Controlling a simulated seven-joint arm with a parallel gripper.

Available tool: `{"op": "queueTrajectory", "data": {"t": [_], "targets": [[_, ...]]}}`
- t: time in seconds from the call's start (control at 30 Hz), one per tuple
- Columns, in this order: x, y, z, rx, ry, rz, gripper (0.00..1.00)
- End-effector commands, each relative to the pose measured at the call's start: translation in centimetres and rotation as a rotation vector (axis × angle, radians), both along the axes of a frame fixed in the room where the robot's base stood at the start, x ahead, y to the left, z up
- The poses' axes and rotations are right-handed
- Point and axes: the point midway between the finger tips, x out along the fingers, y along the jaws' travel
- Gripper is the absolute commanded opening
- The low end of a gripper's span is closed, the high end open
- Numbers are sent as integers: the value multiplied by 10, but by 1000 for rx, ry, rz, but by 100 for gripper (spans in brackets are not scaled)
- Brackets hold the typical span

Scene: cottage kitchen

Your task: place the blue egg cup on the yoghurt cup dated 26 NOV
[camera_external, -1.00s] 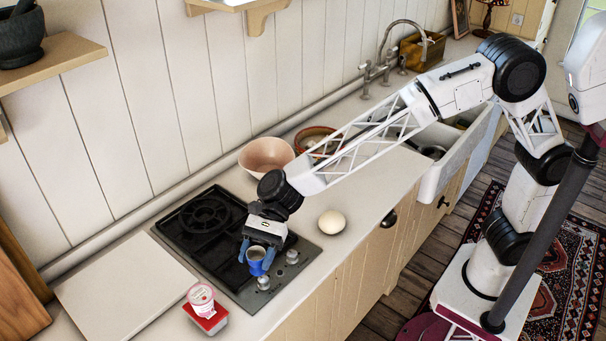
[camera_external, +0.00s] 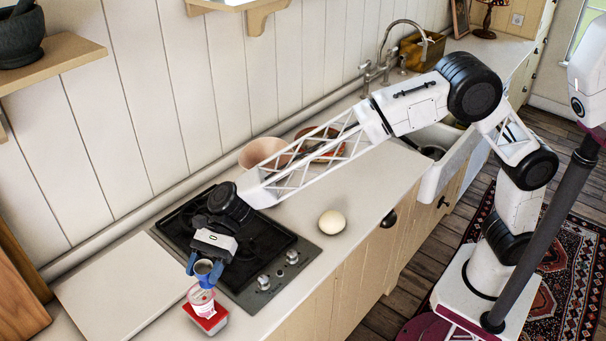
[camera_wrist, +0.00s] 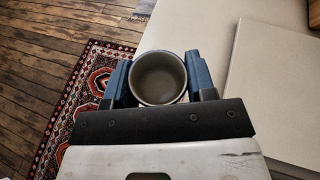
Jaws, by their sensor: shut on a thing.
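My gripper (camera_external: 204,266) is shut on the blue egg cup (camera_external: 205,271), one blue finger on each side. In the wrist view the egg cup (camera_wrist: 158,80) is upright, its round grey inside empty. In the external view it is directly above a small white and pink yoghurt cup (camera_external: 201,297). I cannot tell whether the two touch. The yoghurt cup stands on a red-topped tub (camera_external: 212,323) at the counter's front edge. No date can be read on either one. The yoghurt cup's top is partly hidden by the egg cup.
A black hob (camera_external: 262,243) with knobs lies right of the tub. A white egg-like object (camera_external: 331,222) and a pink bowl (camera_external: 262,151) are farther right. A pale board (camera_external: 120,285) lies to the left. The wall runs behind.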

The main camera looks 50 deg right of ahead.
Motion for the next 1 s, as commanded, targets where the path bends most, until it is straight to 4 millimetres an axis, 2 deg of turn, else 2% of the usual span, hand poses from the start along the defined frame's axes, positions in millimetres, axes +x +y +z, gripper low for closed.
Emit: {"op": "queueTrajectory", "data": {"t": [0.23, 0.7, 1.0], "targets": [[13, 19, -2, 0, -1, 0, 26], [15, 22, -3, 0, -1, 0, 26], [15, 22, -29, -1, 1, 0, 26]]}}
